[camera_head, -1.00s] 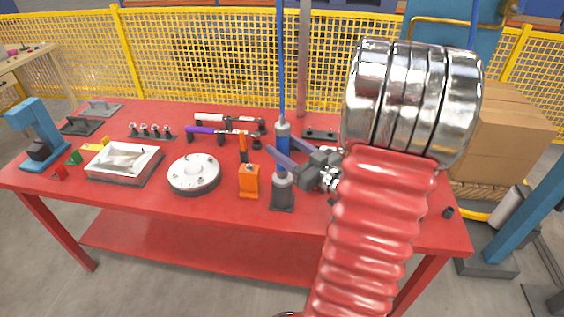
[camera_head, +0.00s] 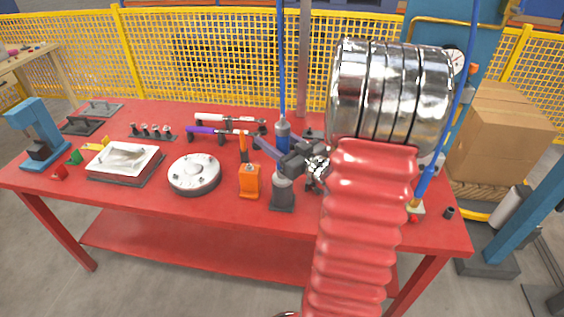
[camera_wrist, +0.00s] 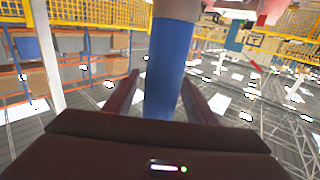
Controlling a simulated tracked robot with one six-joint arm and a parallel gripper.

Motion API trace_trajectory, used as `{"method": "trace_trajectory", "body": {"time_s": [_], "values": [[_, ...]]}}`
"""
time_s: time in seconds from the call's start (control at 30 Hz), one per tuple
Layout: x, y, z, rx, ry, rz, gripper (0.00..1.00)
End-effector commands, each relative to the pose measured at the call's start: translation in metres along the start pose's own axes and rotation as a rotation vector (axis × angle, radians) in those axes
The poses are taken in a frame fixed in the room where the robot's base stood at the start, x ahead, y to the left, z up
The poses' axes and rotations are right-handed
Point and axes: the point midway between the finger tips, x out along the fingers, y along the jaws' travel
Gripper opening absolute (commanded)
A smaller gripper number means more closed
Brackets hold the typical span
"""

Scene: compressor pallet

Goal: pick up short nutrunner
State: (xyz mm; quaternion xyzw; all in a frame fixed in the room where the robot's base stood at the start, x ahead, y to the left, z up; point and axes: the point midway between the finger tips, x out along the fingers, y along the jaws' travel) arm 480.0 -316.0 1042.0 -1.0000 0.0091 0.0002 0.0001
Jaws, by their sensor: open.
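A nutrunner with a blue sleeve (camera_head: 283,140) and a grey top stands upright in a dark grey holder (camera_head: 283,192) on the red bench, under a blue hose. I cannot tell from the pictures whether it is the short one. My gripper (camera_head: 268,148) is beside it, with its fingers at the height of the blue sleeve. In the wrist view the blue sleeve (camera_wrist: 170,70) is between the two open fingers of my gripper (camera_wrist: 163,98), with a gap visible at its right. Contact cannot be told.
An orange stand (camera_head: 249,181) is close left of the holder. A round flange (camera_head: 194,174) and a white-framed tray (camera_head: 125,160) are further left. Torque wrenches (camera_head: 228,120) lie behind. Another blue hose (camera_head: 455,110) hangs at right, beside my arm.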

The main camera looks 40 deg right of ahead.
Motion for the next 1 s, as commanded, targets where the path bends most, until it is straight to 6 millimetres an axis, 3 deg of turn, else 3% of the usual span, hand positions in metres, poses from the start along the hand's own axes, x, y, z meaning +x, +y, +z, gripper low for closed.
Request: {"method": "trace_trajectory", "body": {"time_s": [0.2, 0.9, 1.0], "values": [[-0.0002, 0.0, -0.0001, 0.0, 0.0, 0.0, 0.49], [-0.0001, -0.0001, -0.0001, 0.0, 0.0, 0.0, 0.0], [-0.0001, -0.0002, -0.0001, 0.0, 0.0, 0.0, 0.0]]}}
